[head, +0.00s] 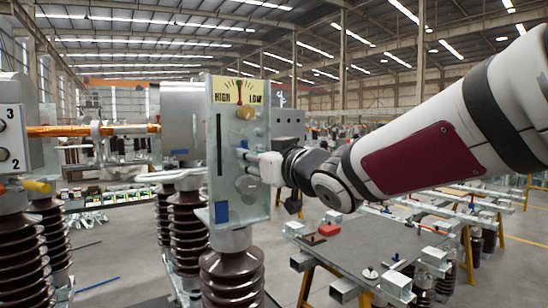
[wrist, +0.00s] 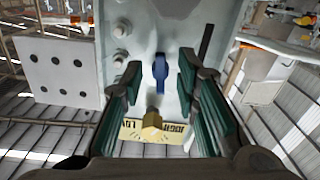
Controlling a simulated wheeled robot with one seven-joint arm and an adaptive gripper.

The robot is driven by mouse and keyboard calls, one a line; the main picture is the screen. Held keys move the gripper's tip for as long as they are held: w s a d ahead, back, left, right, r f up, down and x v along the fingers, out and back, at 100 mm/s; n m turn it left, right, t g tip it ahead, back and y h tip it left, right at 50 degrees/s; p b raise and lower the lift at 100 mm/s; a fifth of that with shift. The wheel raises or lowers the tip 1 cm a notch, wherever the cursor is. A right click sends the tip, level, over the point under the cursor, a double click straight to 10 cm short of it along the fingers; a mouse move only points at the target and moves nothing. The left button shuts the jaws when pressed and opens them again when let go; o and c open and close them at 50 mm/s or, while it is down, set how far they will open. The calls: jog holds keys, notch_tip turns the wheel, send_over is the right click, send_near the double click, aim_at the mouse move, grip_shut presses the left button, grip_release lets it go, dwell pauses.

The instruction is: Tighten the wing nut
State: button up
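The blue wing nut (wrist: 161,75) stands on the pale panel (wrist: 182,18), its wings in line with the panel's length in the wrist view. My gripper (wrist: 160,66) is open, with one green-padded finger on each side of the nut. Gaps show between both fingers and the nut, and nothing is held. In the head view my gripper (head: 254,160) is at the front of the upright panel (head: 257,208), below the HIGH/LOW dial.
A brass knob (wrist: 152,128) sits near the HIGH/LOW label (head: 238,91), close to the fingers. A grey box with holes (head: 289,124) is behind the panel. A worktable (head: 365,250) stands at right.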

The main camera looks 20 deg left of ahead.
jog(key=v, duration=0.8)
jog(key=shift+d, duration=0.2)
jog(key=shift+s, duration=0.1)
